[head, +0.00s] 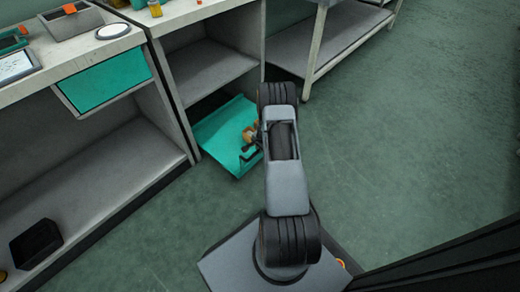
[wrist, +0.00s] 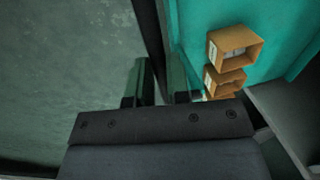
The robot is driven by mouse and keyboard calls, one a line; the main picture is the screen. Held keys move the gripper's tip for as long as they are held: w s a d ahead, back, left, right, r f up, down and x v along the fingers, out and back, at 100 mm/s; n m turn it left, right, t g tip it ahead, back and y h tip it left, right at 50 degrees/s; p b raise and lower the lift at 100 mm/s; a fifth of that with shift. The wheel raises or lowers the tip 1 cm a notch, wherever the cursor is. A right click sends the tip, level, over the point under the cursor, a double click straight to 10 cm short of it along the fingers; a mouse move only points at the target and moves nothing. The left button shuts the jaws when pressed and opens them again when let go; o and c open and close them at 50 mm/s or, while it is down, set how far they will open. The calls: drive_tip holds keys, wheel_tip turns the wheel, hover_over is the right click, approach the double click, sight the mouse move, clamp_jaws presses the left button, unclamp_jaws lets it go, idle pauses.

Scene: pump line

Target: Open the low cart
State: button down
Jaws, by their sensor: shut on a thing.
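The low cart (head: 222,128) is a teal tray-like pull-out at floor level under the counter, with its front part out past the cabinet. My gripper (head: 247,150) is at its front right, partly hidden by my arm. In the wrist view, my gripper (wrist: 160,82) has its two fingers on either side of the dark front edge of the low cart (wrist: 193,22) and is shut on it. Small open cardboard boxes (wrist: 235,45) lie inside the cart; they look orange-brown in the head view (head: 249,133). What exactly the fingertips grip is hard to see.
A counter with a teal drawer (head: 105,82) stands at the left, with a black bin (head: 36,244) on its lower shelf. A shelf table (head: 330,45) stands at the back. Open green floor (head: 420,130) lies to the right. A dark edge crosses the lower right.

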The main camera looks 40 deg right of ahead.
drive_tip(key=shift+s+d, duration=0.15)
drive_tip(key=c, duration=1.3)
unclamp_jaws()
drive_tip(key=shift+c, duration=0.2)
drive_tip(key=shift+o, duration=1.2)
wheel_tip(320, 180, up, 14)
drive_tip(key=s+p, duration=0.2)
drive_tip(key=p, duration=0.3)
drive_tip(key=shift+s+d+f+p, duration=0.15)
drive_tip(key=shift+s+f+p, duration=0.05)
drive_tip(key=shift+s+p, duration=0.15)
